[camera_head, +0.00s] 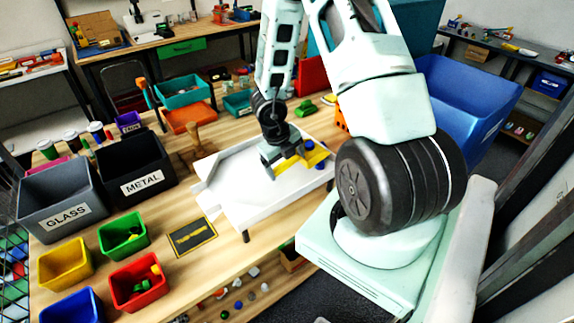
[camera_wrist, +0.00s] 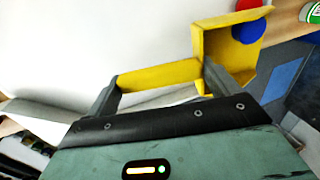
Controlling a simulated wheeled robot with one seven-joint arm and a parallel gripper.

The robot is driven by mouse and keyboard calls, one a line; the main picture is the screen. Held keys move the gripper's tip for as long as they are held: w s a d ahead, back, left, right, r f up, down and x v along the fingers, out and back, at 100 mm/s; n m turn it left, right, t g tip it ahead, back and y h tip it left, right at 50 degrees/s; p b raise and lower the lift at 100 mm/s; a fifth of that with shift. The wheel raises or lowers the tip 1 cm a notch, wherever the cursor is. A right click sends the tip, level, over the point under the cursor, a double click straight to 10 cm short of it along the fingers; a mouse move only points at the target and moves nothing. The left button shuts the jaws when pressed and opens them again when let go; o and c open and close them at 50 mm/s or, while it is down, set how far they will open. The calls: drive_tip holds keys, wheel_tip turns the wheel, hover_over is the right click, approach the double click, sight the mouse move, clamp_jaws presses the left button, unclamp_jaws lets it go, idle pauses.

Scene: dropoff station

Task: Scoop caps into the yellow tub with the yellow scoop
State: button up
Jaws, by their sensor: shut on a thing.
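My gripper (camera_head: 284,163) is over the white tray (camera_head: 250,205) on the wooden table. It is shut on the handle of the yellow scoop (camera_head: 315,157); the handle lies between both fingers (camera_wrist: 160,77) in the wrist view. The bowl of the scoop (camera_wrist: 228,48) sticks out to the right of the fingers. A blue cap (camera_wrist: 248,31) and a red cap (camera_wrist: 250,4) show at the bowl's upper edge; I cannot tell whether they lie in it. A blue cap (camera_head: 309,144) also shows by the scoop in the head view. The yellow tub (camera_head: 66,264) stands at the table's left front and looks empty.
Green (camera_head: 123,234), red (camera_head: 139,283) and blue (camera_head: 71,304) tubs stand near the yellow one. Bins marked GLASS (camera_head: 65,207) and METAL (camera_head: 138,180) stand behind. A dark yellow-edged mat (camera_head: 192,237) lies between tubs and tray. A large blue bin (camera_head: 465,105) stands at right.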

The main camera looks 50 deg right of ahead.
drive_tip(key=shift+r, duration=0.1)
idle(0.3)
drive_tip(key=p+v, duration=0.6)
drive_tip(key=a+p+v, duration=0.1)
drive_tip(key=p+v, duration=0.2)
drive_tip(key=shift+w, duration=0.15)
idle(0.5)
drive_tip(key=shift+r, duration=0.1)
idle(1.3)
